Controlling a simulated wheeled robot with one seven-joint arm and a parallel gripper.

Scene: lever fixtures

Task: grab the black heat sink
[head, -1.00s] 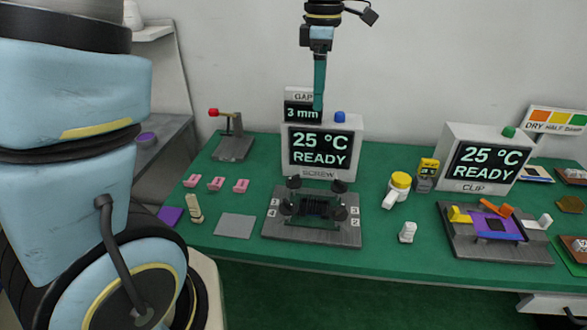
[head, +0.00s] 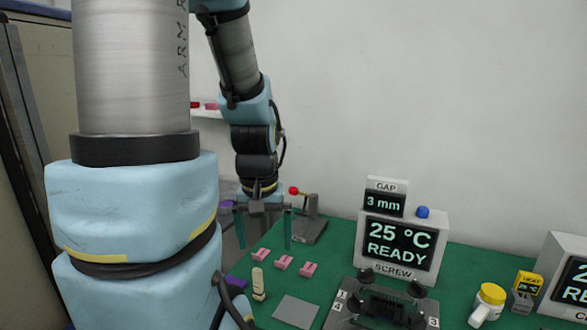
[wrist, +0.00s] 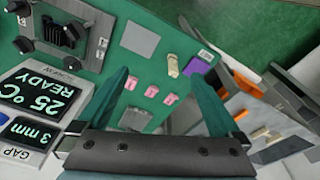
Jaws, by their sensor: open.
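The black heat sink (head: 388,306) is a dark finned block in the middle of the grey screw fixture (head: 345,318), between black knobs. The lower part of the fixture is cut off in the head view. In the wrist view the heat sink (wrist: 62,33) sits at the upper left, well to the left of my fingers. My gripper (head: 264,230) is open and empty, with two teal fingers pointing down, to the left of the fixture in the picture. In the wrist view my gripper (wrist: 158,78) has its fingers spread with pink blocks showing between them.
A display box (head: 402,245) reading 25 °C READY stands behind the fixture. A red-tipped lever (head: 308,215) stands near my gripper. Pink blocks (head: 284,262), a beige piece (head: 258,283) and a grey plate (head: 296,311) lie left of the fixture. A yellow-capped bottle (head: 488,303) lies to its right.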

